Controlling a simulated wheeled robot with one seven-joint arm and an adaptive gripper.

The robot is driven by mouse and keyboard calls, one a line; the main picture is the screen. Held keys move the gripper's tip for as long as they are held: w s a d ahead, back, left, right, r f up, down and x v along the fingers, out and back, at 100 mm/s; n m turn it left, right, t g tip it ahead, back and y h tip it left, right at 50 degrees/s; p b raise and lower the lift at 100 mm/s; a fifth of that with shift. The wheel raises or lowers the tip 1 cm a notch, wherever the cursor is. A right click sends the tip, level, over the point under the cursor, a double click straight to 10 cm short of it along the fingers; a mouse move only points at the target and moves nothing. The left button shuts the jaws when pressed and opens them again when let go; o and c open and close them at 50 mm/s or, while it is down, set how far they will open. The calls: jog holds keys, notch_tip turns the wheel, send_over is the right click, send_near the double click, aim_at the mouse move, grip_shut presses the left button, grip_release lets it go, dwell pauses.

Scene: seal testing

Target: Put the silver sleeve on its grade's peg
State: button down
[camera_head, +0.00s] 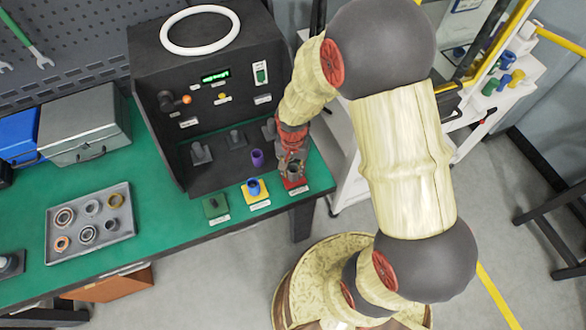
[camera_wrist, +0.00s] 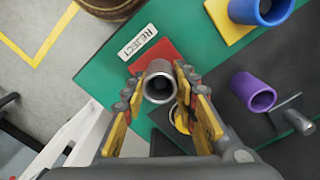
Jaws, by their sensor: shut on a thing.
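The silver sleeve (camera_wrist: 159,82) is between the fingers of my gripper (camera_wrist: 158,95), which is shut on it, open end toward the wrist camera. The sleeve is over the red base (camera_wrist: 165,52), beside a label reading REJECT (camera_wrist: 138,41). Whether a peg is inside the sleeve, or whether it touches the base, I cannot tell. In the head view my gripper (camera_head: 291,165) is over the red base (camera_head: 295,184) at the bench's right corner. A yellow base (camera_head: 262,200) with a blue sleeve (camera_head: 253,187) and a green base (camera_head: 215,207) with a peg stand to its left.
A purple sleeve (camera_head: 257,157) stands close behind my gripper, by the dark test rig (camera_head: 160,60) with its grey pegs. A grey tray (camera_head: 65,252) of rings lies at left. The green bench top (camera_head: 160,225) is clear between tray and bases.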

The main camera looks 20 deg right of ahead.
jog(key=c, duration=1.4)
grip_release()
jog(key=shift+o, duration=0.4)
notch_tip(320, 180, up, 9)
jog(key=p, duration=0.7)
